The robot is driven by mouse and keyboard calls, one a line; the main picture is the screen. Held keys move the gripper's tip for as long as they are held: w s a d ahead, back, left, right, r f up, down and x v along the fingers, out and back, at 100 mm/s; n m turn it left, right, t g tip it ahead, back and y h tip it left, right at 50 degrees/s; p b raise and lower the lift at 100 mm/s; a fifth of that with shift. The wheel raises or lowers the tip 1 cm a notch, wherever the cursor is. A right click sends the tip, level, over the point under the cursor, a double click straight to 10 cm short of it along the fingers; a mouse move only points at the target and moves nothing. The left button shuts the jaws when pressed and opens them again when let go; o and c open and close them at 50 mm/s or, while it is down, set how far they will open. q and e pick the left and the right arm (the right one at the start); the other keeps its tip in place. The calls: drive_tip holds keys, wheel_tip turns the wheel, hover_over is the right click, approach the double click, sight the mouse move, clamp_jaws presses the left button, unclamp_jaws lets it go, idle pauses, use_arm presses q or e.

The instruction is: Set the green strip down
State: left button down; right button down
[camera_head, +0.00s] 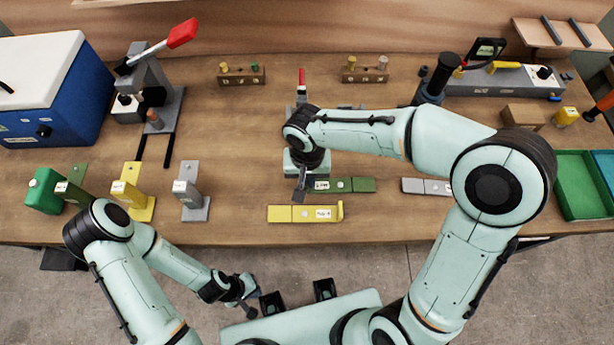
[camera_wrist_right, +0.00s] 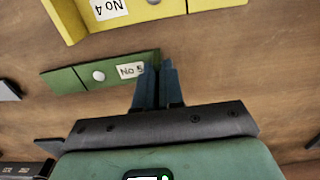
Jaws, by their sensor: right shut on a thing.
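The green strip (camera_head: 348,185) has a white label and lies level, low over or on the wooden table behind the yellow strip; I cannot tell whether it touches the wood. It also shows in the right wrist view (camera_wrist_right: 80,79), where its label reads No 5. My right gripper (camera_head: 301,190) is shut on the strip's left end in the head view; its fingers show in the right wrist view (camera_wrist_right: 157,70). My left gripper (camera_head: 249,308) hangs in front of the table, away from the strip, and its jaws are too small to read.
The yellow strip (camera_head: 305,213) lies at the front edge, and a grey strip (camera_head: 427,187) lies to the right. Green, yellow and grey brackets stand at the left (camera_head: 192,191). A lever press (camera_head: 150,85), a blue box (camera_head: 55,95) and a green tray (camera_head: 580,185) flank the table.

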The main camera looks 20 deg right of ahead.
drive_tip(key=shift+f, duration=0.1)
drive_tip(key=shift+f, duration=0.15)
drive_tip(key=c, duration=1.3)
unclamp_jaws()
drive_tip(key=shift+o, duration=0.2)
drive_tip(key=shift+r, duration=0.2)
